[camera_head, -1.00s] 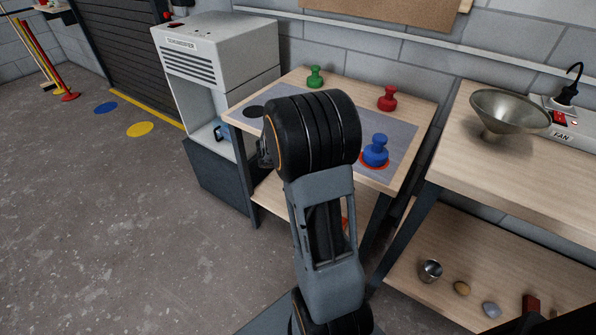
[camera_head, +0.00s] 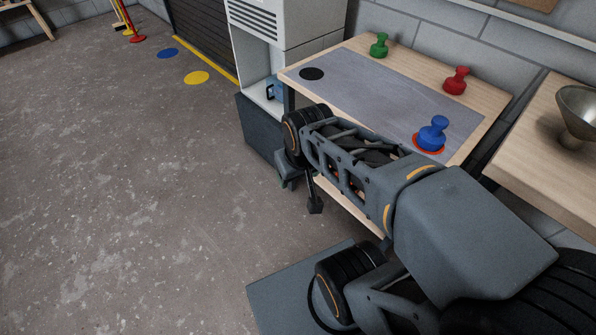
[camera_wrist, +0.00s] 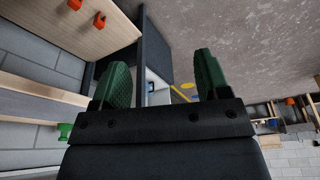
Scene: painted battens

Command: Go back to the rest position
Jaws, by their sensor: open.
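My gripper (camera_wrist: 162,80) is open and empty in the wrist view, its two green pads well apart with nothing between them. In the head view my arm is folded low in front of the worktable, and the fingers cannot be made out clearly. On the worktable (camera_head: 489,95), a blue knobbed piece (camera_head: 433,134) stands upright on a red-orange round spot at the right end of the grey mat (camera_head: 380,90). A red knobbed piece (camera_head: 456,81) and a green one (camera_head: 379,45) stand on the wood behind the mat.
A black spot (camera_head: 312,74) on the mat is bare. A white cabinet (camera_head: 312,25) stands left of the worktable, and a second bench with a metal bowl (camera_head: 577,115) stands at the right. The floor (camera_head: 130,200) at the left is clear, with yellow and blue discs farther back.

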